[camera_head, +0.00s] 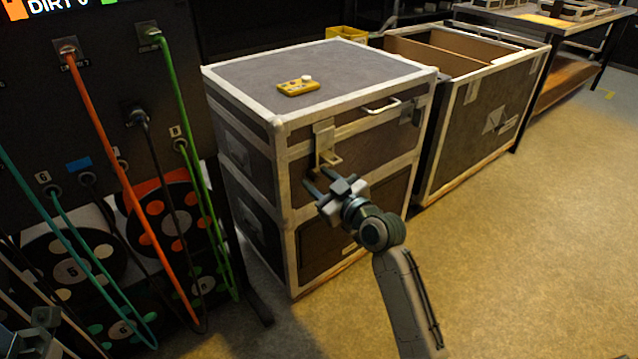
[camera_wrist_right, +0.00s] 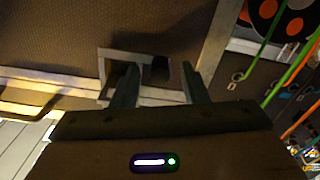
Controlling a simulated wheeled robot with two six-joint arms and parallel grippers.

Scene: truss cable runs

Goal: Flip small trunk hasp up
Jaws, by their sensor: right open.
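The small trunk (camera_head: 345,135) is a grey case with pale metal edges, its lid shut. Its hasp (camera_head: 325,147) is a pale metal strap and loop near the front left corner, hanging below the lid. In the right wrist view, the hasp's squarish loop (camera_wrist_right: 112,54) lies just beyond my fingers, and the left finger overlaps part of it. My right gripper (camera_head: 319,180) is open and empty, just below and in front of the hasp; contact cannot be made out. It also shows in the wrist view (camera_wrist_right: 160,85). My left gripper (camera_head: 38,322) is partly visible at the lower left.
A yellow remote-like box (camera_head: 298,87) lies on the trunk lid. A lid handle (camera_head: 382,107) is right of the hasp. A larger open case (camera_head: 487,120) stands to the right. Orange and green cables (camera_head: 105,140) hang at a panel on the left. Floor at right is clear.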

